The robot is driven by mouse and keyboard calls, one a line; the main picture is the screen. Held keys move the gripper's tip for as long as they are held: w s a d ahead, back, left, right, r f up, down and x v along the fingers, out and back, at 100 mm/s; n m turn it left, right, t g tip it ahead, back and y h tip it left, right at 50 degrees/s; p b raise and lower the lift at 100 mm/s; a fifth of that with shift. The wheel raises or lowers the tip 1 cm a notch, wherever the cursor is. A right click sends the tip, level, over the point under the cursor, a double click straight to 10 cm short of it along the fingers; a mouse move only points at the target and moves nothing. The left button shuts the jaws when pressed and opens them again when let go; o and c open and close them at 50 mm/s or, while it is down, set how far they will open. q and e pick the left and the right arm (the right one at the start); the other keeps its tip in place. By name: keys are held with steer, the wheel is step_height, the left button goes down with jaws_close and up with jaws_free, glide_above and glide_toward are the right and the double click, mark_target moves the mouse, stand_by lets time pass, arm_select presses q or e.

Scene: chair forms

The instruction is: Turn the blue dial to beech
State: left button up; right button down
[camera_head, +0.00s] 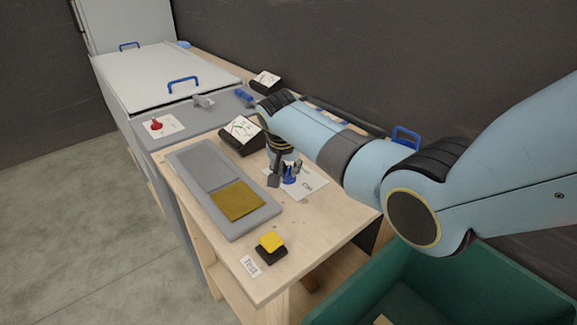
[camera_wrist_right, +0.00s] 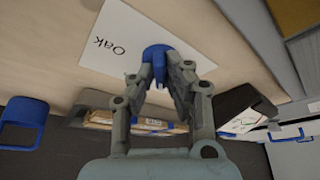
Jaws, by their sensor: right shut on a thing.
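The blue dial (camera_head: 291,179) stands on a white card (camera_head: 313,184) on the wooden bench. My right gripper (camera_head: 284,176) reaches down over it and is shut on the dial. In the right wrist view the dial (camera_wrist_right: 156,53) sits between the two grey fingertips (camera_wrist_right: 160,76). The white card (camera_wrist_right: 118,32) reads "Oak" beside the dial. No beech label can be read, and part of the card is hidden by the gripper. The pointer of the dial cannot be made out. My left gripper is not in view.
A grey tray (camera_head: 200,169) with a mustard-coloured square (camera_head: 239,201) lies left of the dial. A yellow button (camera_head: 271,242) is near the bench front. A small display (camera_head: 241,132) stands behind. A green bin (camera_head: 400,270) is at lower right.

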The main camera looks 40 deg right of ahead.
steer(key=m, duration=0.1)
steer(key=m+g+b, duration=0.1)
steer(key=m, duration=0.1)
steer(key=shift+w+a+f+m+h, duration=0.1)
steer(key=shift+w+a+m+h, duration=0.1)
steer(key=shift+m+h, duration=0.15)
steer(key=shift+w+m+g+h+b, duration=0.15)
steer(key=shift+m+g+b, duration=0.25)
steer(key=shift+m+b, duration=0.45)
steer(key=shift+s+m+g+h+b, duration=0.15)
steer(key=shift+m+g+b, duration=0.3)
steer(key=shift+m, duration=0.65)
steer(key=shift+w+m, duration=0.1)
steer(key=shift+m, duration=0.2)
steer(key=c, duration=1.4)
jaws_free()
steer(key=shift+o, duration=0.2)
